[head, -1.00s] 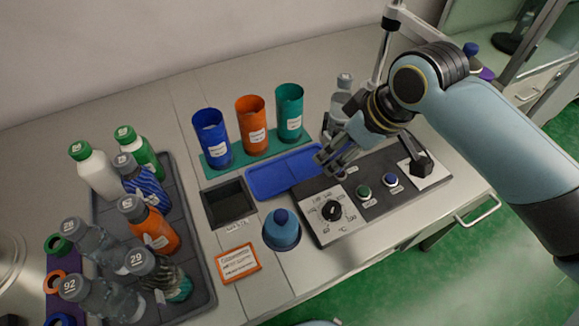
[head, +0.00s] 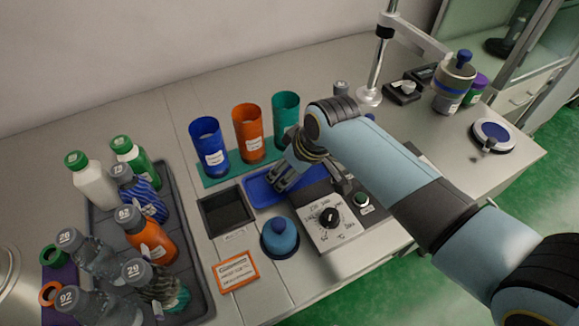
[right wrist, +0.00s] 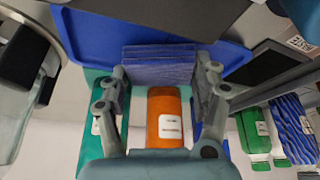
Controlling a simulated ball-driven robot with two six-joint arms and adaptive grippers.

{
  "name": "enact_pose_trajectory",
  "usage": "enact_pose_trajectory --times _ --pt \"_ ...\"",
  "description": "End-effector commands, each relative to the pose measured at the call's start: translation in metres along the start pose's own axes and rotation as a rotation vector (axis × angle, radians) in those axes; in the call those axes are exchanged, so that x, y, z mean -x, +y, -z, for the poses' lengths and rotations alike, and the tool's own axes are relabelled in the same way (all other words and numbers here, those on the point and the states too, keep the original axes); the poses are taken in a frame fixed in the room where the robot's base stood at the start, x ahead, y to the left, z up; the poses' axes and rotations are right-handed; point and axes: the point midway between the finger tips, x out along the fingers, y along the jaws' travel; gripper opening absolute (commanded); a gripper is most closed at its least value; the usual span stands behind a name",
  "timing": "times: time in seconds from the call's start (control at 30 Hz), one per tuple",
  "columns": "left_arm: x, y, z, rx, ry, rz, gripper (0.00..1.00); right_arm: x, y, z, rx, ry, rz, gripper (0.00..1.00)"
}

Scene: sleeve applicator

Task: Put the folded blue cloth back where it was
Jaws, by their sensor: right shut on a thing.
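The folded blue cloth (right wrist: 158,66) shows in the right wrist view as a stack of blue-violet layers between the fingers of my right gripper (head: 280,186). The gripper is shut on it, with one finger pad on each side. The blue tray (head: 258,197) lies under the gripper in the head view; it also shows behind the cloth in the right wrist view (right wrist: 88,35). The gripper hides the cloth in the head view, and I cannot tell whether the cloth touches the tray. My left gripper is not in view.
Blue (head: 209,147), orange (head: 249,133) and teal (head: 286,118) cups stand on a teal strip behind the tray. A black bin (head: 226,209) is to the left. A control box (head: 330,222) is to the right, a blue dome (head: 280,238) in front. Several bottles fill a grey rack (head: 200,300).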

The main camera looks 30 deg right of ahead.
Motion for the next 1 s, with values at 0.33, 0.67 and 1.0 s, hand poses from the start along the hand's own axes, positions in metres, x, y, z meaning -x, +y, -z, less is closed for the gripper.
enact_pose_trajectory --times 0.33,0.67,1.0 --pt "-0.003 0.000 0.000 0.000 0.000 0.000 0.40 -0.007 0.000 -0.003 0.000 0.001 0.000 0.43" --pt "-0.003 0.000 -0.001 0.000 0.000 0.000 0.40 -0.010 0.000 -0.004 0.000 0.000 0.000 0.88" --pt "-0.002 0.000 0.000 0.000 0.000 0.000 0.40 -0.007 -0.001 -0.004 0.000 -0.001 0.001 0.88"
